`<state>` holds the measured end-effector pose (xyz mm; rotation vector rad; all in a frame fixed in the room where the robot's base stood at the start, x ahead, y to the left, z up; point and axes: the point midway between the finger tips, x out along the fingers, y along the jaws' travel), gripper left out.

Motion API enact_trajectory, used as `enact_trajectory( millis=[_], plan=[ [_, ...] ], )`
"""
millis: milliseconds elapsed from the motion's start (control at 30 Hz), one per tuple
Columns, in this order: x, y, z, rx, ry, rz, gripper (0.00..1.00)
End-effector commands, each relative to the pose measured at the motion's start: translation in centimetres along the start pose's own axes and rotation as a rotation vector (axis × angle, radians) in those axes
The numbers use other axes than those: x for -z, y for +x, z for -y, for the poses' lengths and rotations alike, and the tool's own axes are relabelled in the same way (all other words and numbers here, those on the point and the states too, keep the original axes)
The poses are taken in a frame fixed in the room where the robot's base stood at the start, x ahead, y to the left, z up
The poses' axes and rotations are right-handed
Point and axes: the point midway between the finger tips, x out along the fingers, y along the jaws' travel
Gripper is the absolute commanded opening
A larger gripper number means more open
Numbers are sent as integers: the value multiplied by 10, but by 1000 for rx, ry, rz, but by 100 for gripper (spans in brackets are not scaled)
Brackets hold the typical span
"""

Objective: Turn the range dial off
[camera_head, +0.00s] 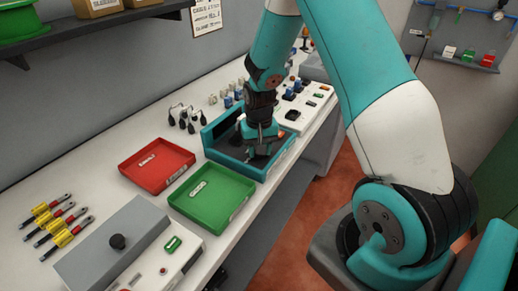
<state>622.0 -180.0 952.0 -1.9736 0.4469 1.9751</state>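A round black knob (117,241), which looks like a dial, stands on a grey sloped box (104,264) at the lower left of the bench. I cannot read any markings around it, so its setting is unclear. Whether it is the range dial I cannot tell. My gripper (264,150) points down into an open teal tray (222,158) at mid-bench, far behind and to the right of the knob. The fingers are small and dark there, and I cannot see whether they are open or hold anything.
A red tray (157,164) and a green tray (211,194) lie between my gripper and the grey box. Yellow-handled tools (58,224) lie at left. A panel with a green switch (172,243) adjoins the box. Black-and-white parts (185,118) stand behind. A shelf (95,32) hangs above.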

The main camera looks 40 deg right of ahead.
Motion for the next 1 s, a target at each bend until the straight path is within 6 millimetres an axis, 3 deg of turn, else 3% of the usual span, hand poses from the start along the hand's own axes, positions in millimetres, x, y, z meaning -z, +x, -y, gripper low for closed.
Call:
enact_trajectory(
  millis=[533,567,667,1000],
  plan=[
    [1,-1,0,1,-25,-3,14],
    [1,-1,0,1,-25,-3,42],
    [1,-1,0,1,-25,-3,62],
    [1,-4,0,1,-24,-3,62]
  ],
)
